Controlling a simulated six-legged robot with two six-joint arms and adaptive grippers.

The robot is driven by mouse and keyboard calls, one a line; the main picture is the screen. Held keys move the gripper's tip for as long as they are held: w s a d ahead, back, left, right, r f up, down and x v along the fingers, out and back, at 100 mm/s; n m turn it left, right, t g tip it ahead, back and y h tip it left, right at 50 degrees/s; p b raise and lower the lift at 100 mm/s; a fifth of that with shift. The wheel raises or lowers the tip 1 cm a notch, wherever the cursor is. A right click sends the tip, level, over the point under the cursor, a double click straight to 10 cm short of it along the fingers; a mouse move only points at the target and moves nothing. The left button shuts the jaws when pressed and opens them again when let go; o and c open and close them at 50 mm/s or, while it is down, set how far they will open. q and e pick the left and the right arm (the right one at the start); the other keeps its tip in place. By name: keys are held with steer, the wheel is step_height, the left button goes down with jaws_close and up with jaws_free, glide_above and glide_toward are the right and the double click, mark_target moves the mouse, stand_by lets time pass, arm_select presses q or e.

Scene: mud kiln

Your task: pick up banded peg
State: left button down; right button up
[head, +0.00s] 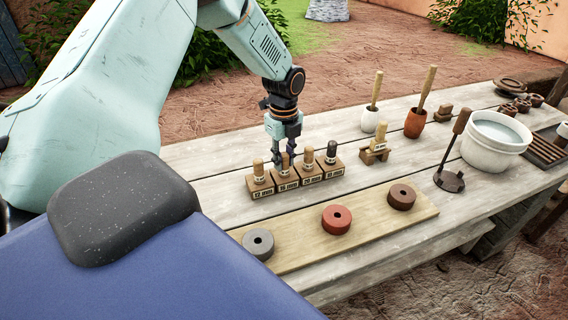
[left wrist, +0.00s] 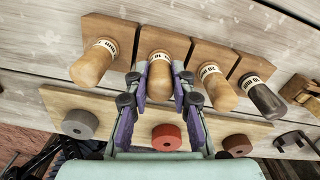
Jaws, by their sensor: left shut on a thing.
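Several pegs with pale lettered bands stand in a row of wooden blocks on the table. My left gripper (head: 286,156) is shut on the second peg from the left (head: 284,164), a light wooden one. In the left wrist view the fingers (left wrist: 160,88) lie on both sides of that banded peg (left wrist: 159,78), which is still at its block (left wrist: 165,42). The other pegs are a wooden one at left (head: 258,170), a wooden one (head: 308,157) and a dark one (head: 331,151) at right. My right gripper is not in view.
A board (head: 295,253) in front carries a grey ring (head: 258,244), a red ring (head: 336,218) and a brown ring (head: 402,197). Behind and right stand a small peg stand (head: 376,156), two mortars with pestles, a dark-based tool (head: 450,182) and a white bucket (head: 491,150).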

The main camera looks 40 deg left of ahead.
arm_select(q)
step_height(320, 180, up, 10)
steer(key=shift+w+p, duration=0.1)
steer(key=shift+p, duration=0.5)
steer(key=c, duration=1.7)
jaws_free()
jaws_close()
